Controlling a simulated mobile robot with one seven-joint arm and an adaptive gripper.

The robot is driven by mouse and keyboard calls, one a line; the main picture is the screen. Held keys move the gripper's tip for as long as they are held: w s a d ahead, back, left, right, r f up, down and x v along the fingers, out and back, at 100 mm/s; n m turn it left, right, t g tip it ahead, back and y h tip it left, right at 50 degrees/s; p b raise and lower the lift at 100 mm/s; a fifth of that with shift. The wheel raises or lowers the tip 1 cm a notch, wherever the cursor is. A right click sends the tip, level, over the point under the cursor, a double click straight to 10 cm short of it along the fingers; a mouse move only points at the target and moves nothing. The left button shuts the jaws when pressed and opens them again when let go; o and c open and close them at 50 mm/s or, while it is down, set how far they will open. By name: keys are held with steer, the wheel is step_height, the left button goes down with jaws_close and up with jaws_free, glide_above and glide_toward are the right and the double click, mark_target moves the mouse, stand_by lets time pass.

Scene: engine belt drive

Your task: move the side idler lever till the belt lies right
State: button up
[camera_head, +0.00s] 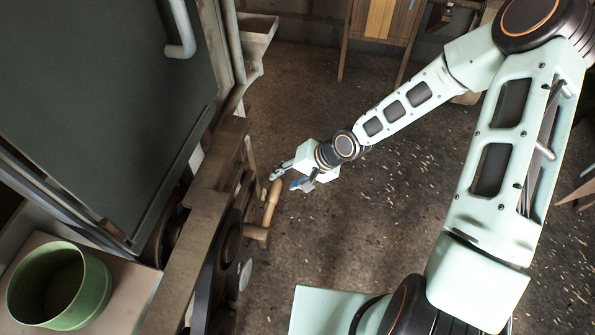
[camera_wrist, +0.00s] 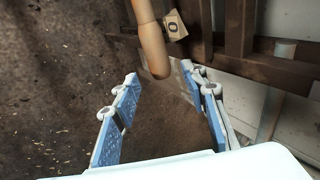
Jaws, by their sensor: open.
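The side idler lever appears as a tan wooden handle (camera_head: 271,203) at the side of the machine. It also shows in the wrist view (camera_wrist: 151,42), pointing down with its rounded end near the gap between my fingers. My gripper (camera_head: 283,181) is open and empty beside the handle's end. Its blue-padded fingers spread to either side in the wrist view (camera_wrist: 160,76). I cannot tell whether a finger touches the handle. Dark pulleys (camera_head: 229,245) sit on the machine's side below the handle. I cannot make out the belt's run.
The machine has a large dark panel (camera_head: 90,90) and a grey pipe handle (camera_head: 183,35). A green round bin (camera_head: 95,295) stands at lower left. The floor (camera_head: 340,240) right of the machine is open.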

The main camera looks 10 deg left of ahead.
steer(key=v, duration=0.6)
stand_by(0.6)
